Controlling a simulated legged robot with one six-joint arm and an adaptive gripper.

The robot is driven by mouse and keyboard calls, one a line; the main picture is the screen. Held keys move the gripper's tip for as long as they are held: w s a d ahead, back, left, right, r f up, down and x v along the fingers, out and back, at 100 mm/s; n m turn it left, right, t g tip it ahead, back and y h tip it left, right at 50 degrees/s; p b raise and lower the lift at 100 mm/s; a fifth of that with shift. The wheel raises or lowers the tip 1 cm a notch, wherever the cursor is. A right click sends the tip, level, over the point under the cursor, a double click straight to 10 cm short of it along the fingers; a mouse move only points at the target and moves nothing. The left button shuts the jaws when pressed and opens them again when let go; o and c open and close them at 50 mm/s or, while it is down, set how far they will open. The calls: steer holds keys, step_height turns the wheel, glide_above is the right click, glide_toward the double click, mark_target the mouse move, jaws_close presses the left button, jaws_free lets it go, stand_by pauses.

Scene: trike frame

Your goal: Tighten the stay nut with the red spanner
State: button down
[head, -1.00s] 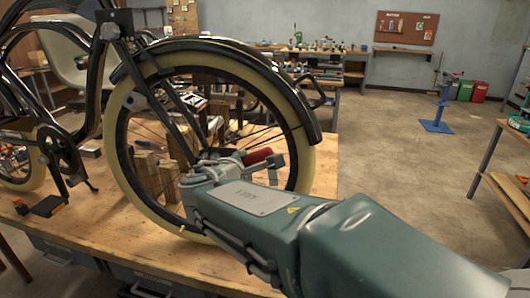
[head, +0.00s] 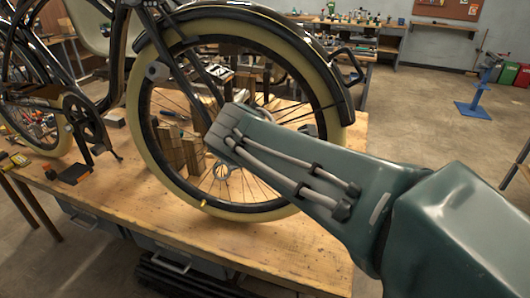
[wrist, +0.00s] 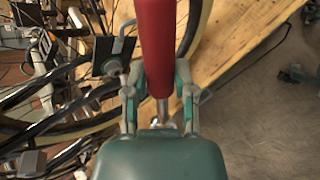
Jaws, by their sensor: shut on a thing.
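In the wrist view my gripper (wrist: 158,95) has its fingers closed on both sides of the red handle of the spanner (wrist: 155,40). The handle runs up out of the picture, and a short metal part shows below it between the fingers. The spanner's far end is out of view. In the head view my arm crosses in front of the lower right of the cream-tyred wheel (head: 137,125) and hides the gripper and the spanner. I cannot make out the stay nut in either view.
The bike frame (head: 115,60) stands on a wooden workbench (head: 110,195). Several wooden blocks (head: 170,150) stand behind the wheel. A black tool with an orange end (head: 75,173) lies at the bench's left. A blue stand (head: 475,105) is far off on open floor at the right.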

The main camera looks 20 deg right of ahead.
steer(key=shift+w+d+f+g+y, duration=0.1)
steer(key=shift+w+f+g+y, duration=0.2)
steer(key=shift+f+g, duration=0.25)
steer(key=shift+w+f+g+y, duration=0.3)
steer(key=shift+f+g, duration=0.1)
steer(key=shift+g, duration=0.25)
steer(key=shift+w+d+f+g+y, duration=0.25)
steer(key=shift+f+g+y, duration=0.3)
steer(key=shift+f+g, duration=0.35)
steer(key=shift+w+d+f+g+y, duration=0.1)
steer(key=shift+w+f+g+y, duration=0.25)
steer(key=shift+f+g+y, duration=0.55)
steer(key=shift+w+d+f+g+y, duration=0.25)
steer(key=shift+f+g, duration=0.45)
steer(key=shift+g, duration=0.4)
